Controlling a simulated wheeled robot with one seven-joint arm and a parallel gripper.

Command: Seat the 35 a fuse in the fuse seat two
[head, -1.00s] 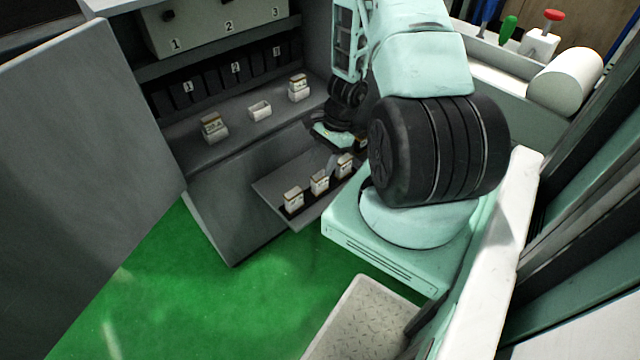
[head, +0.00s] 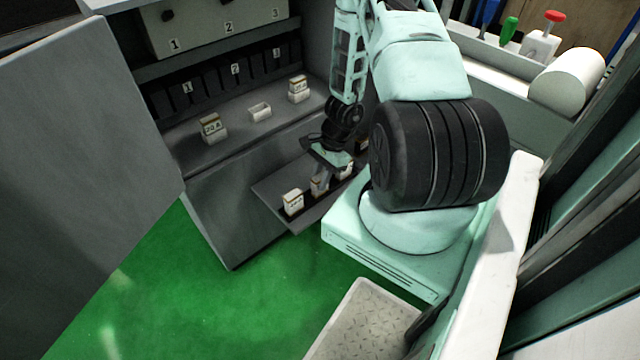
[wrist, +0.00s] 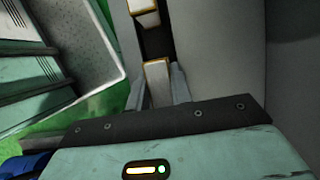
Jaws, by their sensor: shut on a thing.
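My gripper (head: 322,180) is shut on the middle fuse (wrist: 157,76) of a row on the low shelf (head: 262,190). In the wrist view the fuse, white with an orange-brown edge, sits between the two fingers (wrist: 158,88). In the head view the gripper largely covers it, and its rating cannot be read. The fuse appears to be still in the row. Fuse seat two (head: 260,111) is an empty white holder on the upper ledge, below the number 2. It stands between two holders with fuses, a left one (head: 213,128) and a right one (head: 298,88).
Another fuse (head: 293,202) stands at the front-left end of the row, and one (head: 346,168) shows behind the gripper. A grey cabinet door (head: 80,150) stands open at left. A numbered panel (head: 215,25) overhangs the ledge. Air is clear between shelf and ledge.

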